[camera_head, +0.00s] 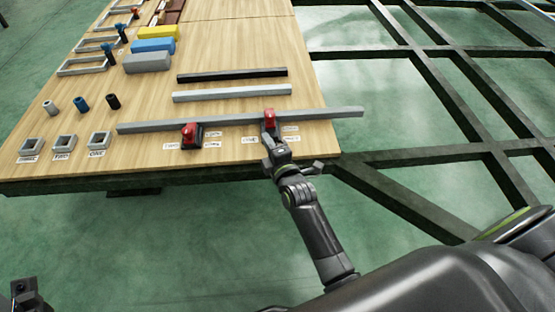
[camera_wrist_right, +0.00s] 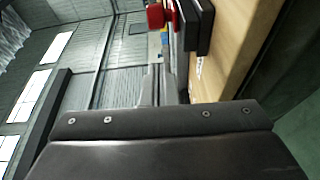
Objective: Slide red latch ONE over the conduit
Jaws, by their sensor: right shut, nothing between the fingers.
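A long grey conduit (camera_head: 235,120) lies across the front part of the wooden table, its right end past the edge. Two red latches on black bases sit along it: a left latch (camera_head: 190,132) and a right latch (camera_head: 269,117). The small labels beside them are too blurred to read, so I cannot tell which is ONE. My right gripper (camera_head: 270,134) is shut and empty, just in front of the right latch; contact is unclear. A dark part at the head view's lower left may be my left gripper.
A grey bar (camera_head: 232,93) and a black bar (camera_head: 232,75) lie behind the conduit. Square rings (camera_head: 97,141), small cylinders (camera_head: 81,104) and coloured blocks (camera_head: 152,45) stand on the left. A dark chassis frame (camera_head: 440,151) borders the table on the right.

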